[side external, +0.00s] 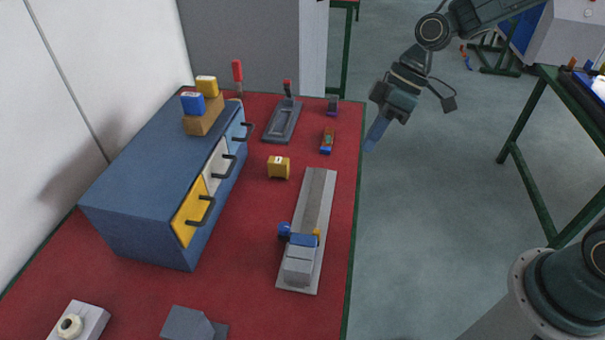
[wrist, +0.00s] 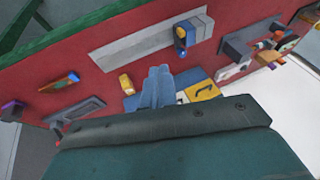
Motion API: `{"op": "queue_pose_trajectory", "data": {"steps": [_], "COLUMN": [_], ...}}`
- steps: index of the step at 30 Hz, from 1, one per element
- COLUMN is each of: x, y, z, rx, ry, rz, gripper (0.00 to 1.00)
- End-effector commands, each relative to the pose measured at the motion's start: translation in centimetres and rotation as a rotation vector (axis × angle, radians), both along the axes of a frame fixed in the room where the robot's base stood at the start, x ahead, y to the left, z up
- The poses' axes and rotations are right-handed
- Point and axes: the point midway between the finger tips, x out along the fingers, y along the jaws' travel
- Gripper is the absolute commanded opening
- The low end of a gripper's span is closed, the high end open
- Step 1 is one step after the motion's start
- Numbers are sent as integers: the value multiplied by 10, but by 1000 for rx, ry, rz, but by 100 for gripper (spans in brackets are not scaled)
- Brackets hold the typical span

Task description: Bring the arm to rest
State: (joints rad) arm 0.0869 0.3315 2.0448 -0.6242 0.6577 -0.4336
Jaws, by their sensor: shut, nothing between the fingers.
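My gripper (side external: 374,134) hangs in the air off the right edge of the red table (side external: 240,290) in the side external view. Its blue fingers are together and hold nothing. In the wrist view the fingers of my gripper (wrist: 158,88) show in front of the table, pressed side by side. No object touches the gripper in either view.
On the table stand a blue cabinet (side external: 150,160) with yellow, white and blue drawers, a grey rail (side external: 315,195) carrying blocks, a yellow block (side external: 278,167) and a dark tray (side external: 283,122).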

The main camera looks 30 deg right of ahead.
Motion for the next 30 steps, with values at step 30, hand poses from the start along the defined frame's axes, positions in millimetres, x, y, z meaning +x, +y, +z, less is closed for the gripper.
{"op": "queue_pose_trajectory", "data": {"steps": [30], "x": [-144], "y": [-66], "z": [116], "rx": [-245], "ry": [-172], "rz": [-565], "gripper": [0]}}
